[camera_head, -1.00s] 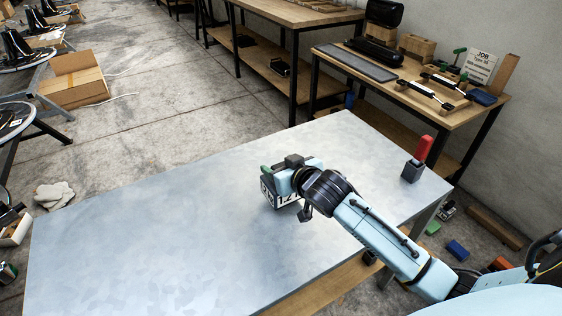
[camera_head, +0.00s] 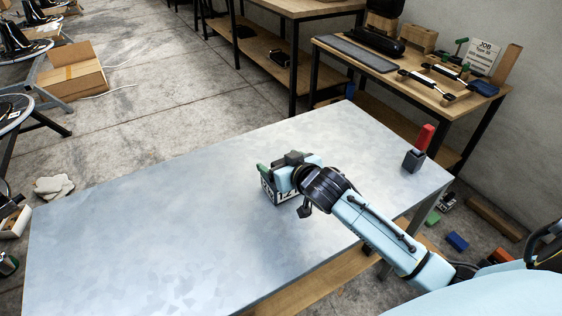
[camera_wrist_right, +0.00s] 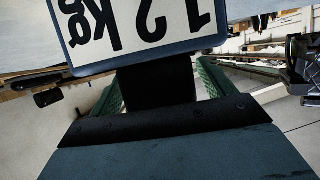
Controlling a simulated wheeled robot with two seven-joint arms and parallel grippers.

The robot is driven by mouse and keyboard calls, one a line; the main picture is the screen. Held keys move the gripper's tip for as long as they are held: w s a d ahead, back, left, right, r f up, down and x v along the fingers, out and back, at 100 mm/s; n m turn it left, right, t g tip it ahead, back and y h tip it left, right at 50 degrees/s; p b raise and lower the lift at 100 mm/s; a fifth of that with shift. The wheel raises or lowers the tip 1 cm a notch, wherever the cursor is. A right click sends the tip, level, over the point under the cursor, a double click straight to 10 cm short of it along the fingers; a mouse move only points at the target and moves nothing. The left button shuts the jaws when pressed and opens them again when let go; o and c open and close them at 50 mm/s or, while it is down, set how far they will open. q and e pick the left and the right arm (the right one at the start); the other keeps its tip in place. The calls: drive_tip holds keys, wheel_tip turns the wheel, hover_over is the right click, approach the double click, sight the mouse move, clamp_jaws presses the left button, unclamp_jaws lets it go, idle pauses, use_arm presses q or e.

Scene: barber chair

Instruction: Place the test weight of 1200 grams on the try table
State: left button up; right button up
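The test weight is a dark block with a white label; in the head view the label (camera_head: 290,194) shows "12" and is partly hidden by my gripper. The right wrist view shows the label (camera_wrist_right: 140,22) upside down, reading 1.2 kg. My right gripper (camera_head: 281,172) is over the weight; its green fingers stand on both sides of the weight's black neck (camera_wrist_right: 155,84), shut on it. The weight is at or just above the grey metal table (camera_head: 150,230); I cannot tell whether it touches. My left gripper is out of view.
A small dark block with a red upright part (camera_head: 424,138) stands near the table's right corner. A wooden bench (camera_head: 440,98) with tools and a job sign (camera_head: 484,56) stands behind. A cardboard box (camera_head: 72,72) is on the floor. The table's left part is bare.

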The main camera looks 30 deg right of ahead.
drive_tip(key=shift+r, duration=0.1)
drive_tip(key=shift+s+r, duration=0.1)
drive_tip(key=shift+s, duration=0.1)
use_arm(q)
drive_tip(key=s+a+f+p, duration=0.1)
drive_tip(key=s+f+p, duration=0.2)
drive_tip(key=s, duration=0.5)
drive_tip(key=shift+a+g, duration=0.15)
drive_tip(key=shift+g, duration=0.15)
use_arm(e)
drive_tip(key=v, duration=1.1)
drive_tip(key=shift+s+r, duration=0.2)
drive_tip(key=shift+s, duration=0.05)
drive_tip(key=shift+f, duration=0.1)
